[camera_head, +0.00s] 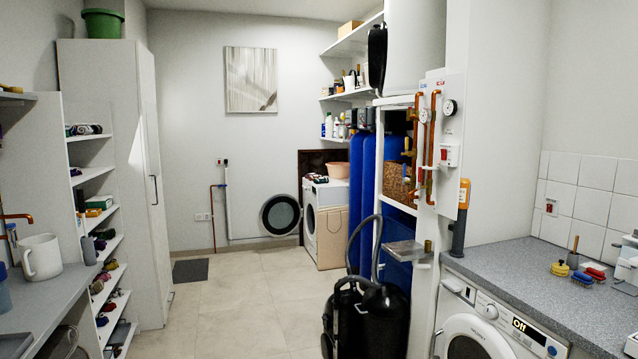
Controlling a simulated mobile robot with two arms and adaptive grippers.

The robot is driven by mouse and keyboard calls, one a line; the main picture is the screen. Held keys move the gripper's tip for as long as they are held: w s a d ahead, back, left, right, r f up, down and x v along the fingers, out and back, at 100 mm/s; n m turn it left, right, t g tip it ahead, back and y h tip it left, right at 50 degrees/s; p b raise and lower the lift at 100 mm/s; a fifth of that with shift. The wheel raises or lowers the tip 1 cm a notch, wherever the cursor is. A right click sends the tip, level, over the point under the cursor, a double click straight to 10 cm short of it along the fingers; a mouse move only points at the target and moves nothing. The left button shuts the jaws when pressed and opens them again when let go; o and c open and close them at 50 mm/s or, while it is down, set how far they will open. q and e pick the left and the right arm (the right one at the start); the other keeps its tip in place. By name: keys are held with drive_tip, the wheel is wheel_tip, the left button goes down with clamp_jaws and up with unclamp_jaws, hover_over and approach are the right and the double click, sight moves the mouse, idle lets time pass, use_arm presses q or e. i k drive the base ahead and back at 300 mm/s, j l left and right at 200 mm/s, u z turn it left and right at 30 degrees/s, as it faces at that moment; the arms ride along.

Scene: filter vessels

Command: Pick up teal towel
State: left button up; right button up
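I cannot make out a teal towel anywhere in the head view. Small rolled or folded items lie on the left shelf rack (92,172), but they are too small to identify. Neither of my grippers is in view.
A grey counter with a white jug (40,257) is at left, beside a tall cabinet (110,130). A black vacuum cleaner (385,315) stands near blue cylinders (366,190). A washing machine (490,325) sits under the right counter (560,290). The middle floor (240,305) is clear.

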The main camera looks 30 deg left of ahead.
sight(320, 179)
drive_tip(key=i+j+u, duration=0.55)
drive_tip(key=u, duration=0.2)
drive_tip(key=i+u, duration=0.4)
drive_tip(key=i+j+u, duration=0.25)
drive_tip(key=i, duration=0.7)
drive_tip(key=i+l+u, duration=0.1)
drive_tip(key=i+u, duration=0.2)
drive_tip(key=i, duration=0.6)
drive_tip(key=i+j, duration=0.15)
drive_tip(key=i, duration=1)
drive_tip(key=i+j, duration=0.1)
drive_tip(key=i, duration=1.05)
drive_tip(key=i+l+z, duration=0.25)
drive_tip(key=i+z, duration=0.15)
drive_tip(key=i, duration=0.2)
drive_tip(key=i+z, duration=0.35)
drive_tip(key=i, duration=0.2)
drive_tip(key=i+z, duration=0.4)
drive_tip(key=i, duration=0.25)
drive_tip(key=i+j+z, duration=0.4)
drive_tip(key=i, duration=0.15)
drive_tip(key=l, duration=0.1)
